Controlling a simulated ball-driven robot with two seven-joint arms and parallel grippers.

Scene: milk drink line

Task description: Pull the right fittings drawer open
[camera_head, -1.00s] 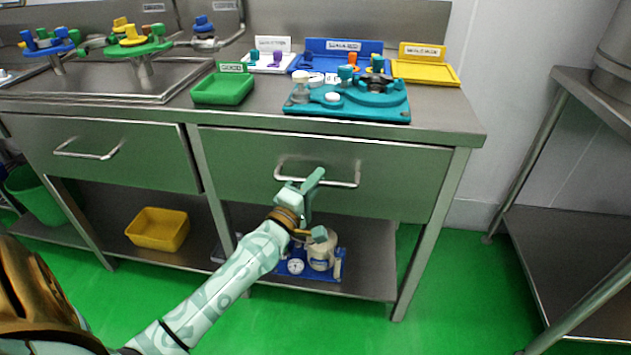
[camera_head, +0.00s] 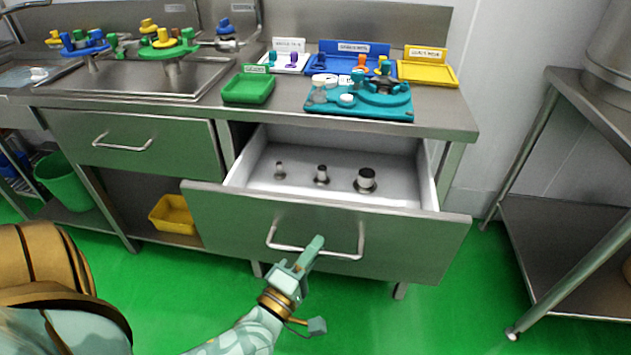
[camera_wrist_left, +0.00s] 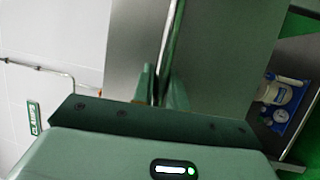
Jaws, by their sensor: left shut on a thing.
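The right fittings drawer (camera_head: 400,240) stands well out from the steel bench in the head view. Its pale inside shows, with three metal fittings (camera_head: 322,176) of different sizes standing in it. My left gripper (camera_head: 306,257) is at the left part of the drawer's bar handle (camera_head: 345,256) and shut on it. In the left wrist view the handle bar (camera_wrist_left: 168,45) runs down between the fingers. The left fittings drawer (camera_head: 140,144) is shut. My right gripper is not in view.
On the bench top are a green tray (camera_head: 248,89), a teal fixture board (camera_head: 330,106), a blue tray and a yellow tray (camera_head: 428,72). A yellow bin (camera_head: 172,215) sits on the lower shelf. A steel table (camera_head: 570,215) stands at the right, with clear green floor before it.

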